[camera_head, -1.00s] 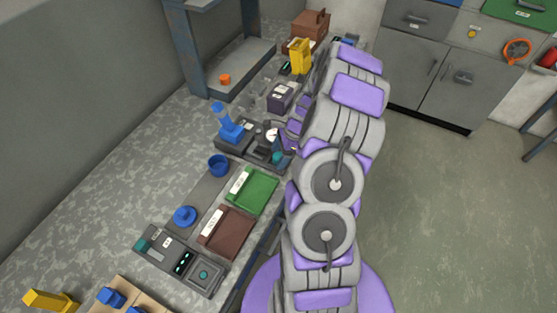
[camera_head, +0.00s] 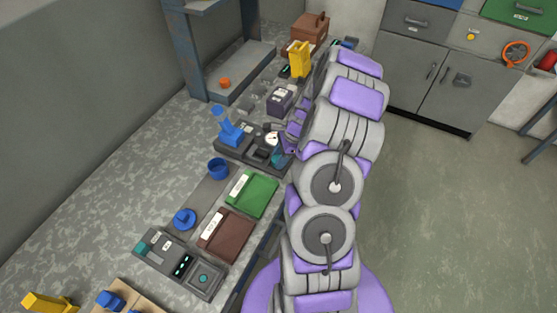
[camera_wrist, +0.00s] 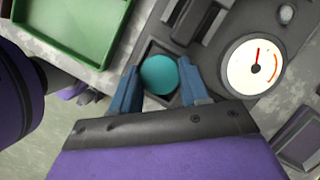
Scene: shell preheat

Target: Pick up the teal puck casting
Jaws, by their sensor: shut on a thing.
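The teal puck casting (camera_wrist: 159,75) is a round flat-topped disc in the wrist view. It sits between the two blue fingers of my gripper (camera_wrist: 160,88), which is shut on it. Behind it is a dark square recess in the grey fixture (camera_wrist: 210,45); I cannot tell whether the puck is still resting in it or lifted. In the head view my gripper (camera_head: 282,154) is at the fixture's front right corner, and the puck is mostly hidden there by the gripper.
The fixture carries a white dial gauge (camera_wrist: 255,65) and a blue lever press (camera_head: 229,127). A green tray (camera_head: 251,193) and a brown tray (camera_head: 226,232) lie nearer on the bench. A blue cup (camera_head: 218,168) stands left of the green tray.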

